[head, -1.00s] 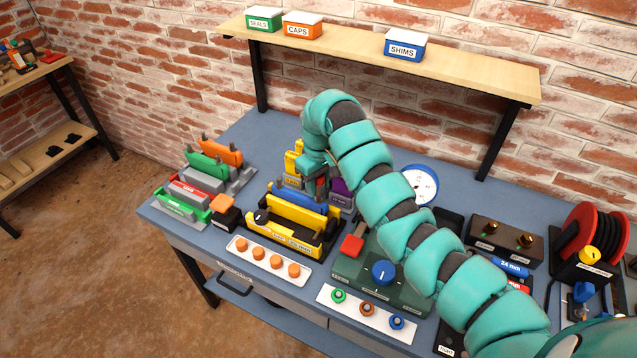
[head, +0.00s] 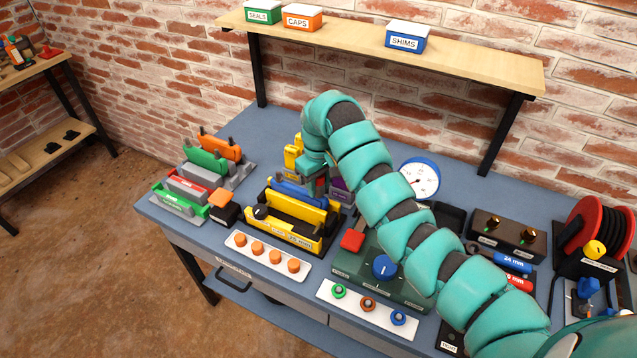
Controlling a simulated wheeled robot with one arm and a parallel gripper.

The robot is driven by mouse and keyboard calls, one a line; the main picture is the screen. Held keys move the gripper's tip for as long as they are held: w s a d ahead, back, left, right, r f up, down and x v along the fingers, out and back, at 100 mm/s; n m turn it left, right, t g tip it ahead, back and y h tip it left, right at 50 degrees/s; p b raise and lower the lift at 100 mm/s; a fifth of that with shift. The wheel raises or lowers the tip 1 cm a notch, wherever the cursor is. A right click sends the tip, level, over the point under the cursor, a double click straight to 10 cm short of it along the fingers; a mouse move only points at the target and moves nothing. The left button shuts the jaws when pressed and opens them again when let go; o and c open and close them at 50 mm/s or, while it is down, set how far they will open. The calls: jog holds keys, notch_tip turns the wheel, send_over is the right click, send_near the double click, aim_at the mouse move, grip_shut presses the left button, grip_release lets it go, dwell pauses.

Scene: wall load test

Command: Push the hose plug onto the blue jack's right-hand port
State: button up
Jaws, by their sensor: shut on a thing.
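The blue jack (head: 297,192) lies along the bench behind the yellow jack (head: 298,212), with dark upright ports on its top. My gripper (head: 321,184) points down at the blue jack's right-hand end. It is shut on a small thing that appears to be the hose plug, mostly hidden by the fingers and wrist. The right-hand port is also hidden there, so I cannot tell whether plug and port touch. No hose shows clearly between my gripper and the hose reel (head: 590,235) at the right.
Green, red and orange jacks (head: 205,160) stand at the left. A green panel (head: 345,265) with a blue knob (head: 385,268) and red block is in front. A white gauge (head: 420,178) stands behind my arm. The shelf (head: 460,66) overhangs the back.

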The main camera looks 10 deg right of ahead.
jog(key=o, duration=1.5)
jog(key=shift+r+p, duration=3.1)
jog(key=shift+r, duration=0.95)
